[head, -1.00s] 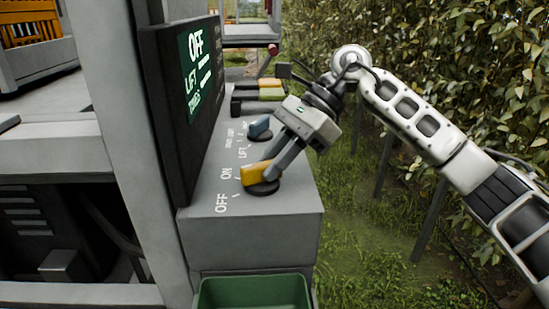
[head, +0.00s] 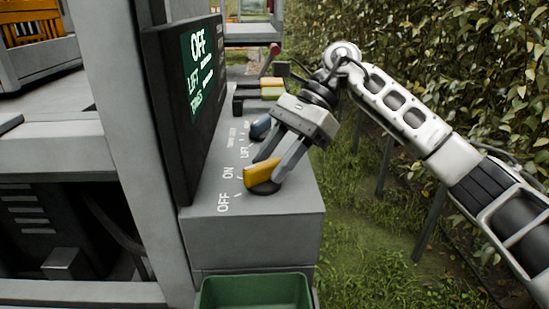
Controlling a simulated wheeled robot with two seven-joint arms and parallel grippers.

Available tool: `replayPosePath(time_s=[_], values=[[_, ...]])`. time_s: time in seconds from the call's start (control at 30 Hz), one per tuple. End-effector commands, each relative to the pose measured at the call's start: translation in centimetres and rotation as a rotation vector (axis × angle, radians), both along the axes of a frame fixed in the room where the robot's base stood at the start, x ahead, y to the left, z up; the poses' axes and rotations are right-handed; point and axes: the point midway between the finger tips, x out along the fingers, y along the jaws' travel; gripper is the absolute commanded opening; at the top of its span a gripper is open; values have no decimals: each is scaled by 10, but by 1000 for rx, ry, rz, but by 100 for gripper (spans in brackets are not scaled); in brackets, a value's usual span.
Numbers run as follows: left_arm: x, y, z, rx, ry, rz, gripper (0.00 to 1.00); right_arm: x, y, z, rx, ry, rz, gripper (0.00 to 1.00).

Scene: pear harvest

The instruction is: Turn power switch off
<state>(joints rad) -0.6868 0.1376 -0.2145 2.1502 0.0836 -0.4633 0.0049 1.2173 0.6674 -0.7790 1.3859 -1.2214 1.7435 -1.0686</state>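The power switch is a yellow-orange knob (head: 262,173) on a dark round base, on top of the grey control box. Its handle points left, toward the printed ON and OFF labels; I cannot tell exactly which mark it lines up with. The screen (head: 200,70) beside it reads OFF at the top, with LIFT below. My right gripper (head: 267,166) is open, with its fingers spread and their tips close around the knob. Whether a finger touches it is unclear. My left gripper is out of view.
Further back are levers with yellow and red parts (head: 271,82). A green bin (head: 256,291) is below the box front. Foliage fills the right side.

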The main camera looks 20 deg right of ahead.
Motion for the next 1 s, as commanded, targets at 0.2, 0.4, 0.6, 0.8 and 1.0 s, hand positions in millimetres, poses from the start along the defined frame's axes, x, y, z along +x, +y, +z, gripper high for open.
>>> replayPosePath(time_s=[0.2,0.4,0.6,0.8,1.0], values=[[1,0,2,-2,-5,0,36,0,0,0,0,1,-1,40],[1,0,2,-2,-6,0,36,2,-7,8,1,-1,-3,40],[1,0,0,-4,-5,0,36,10,-34,37,2,-2,-6,40],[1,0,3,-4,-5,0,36,19,-68,73,2,-2,-5,40],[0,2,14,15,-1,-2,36,25,-96,104,-1,1,-4,40]])
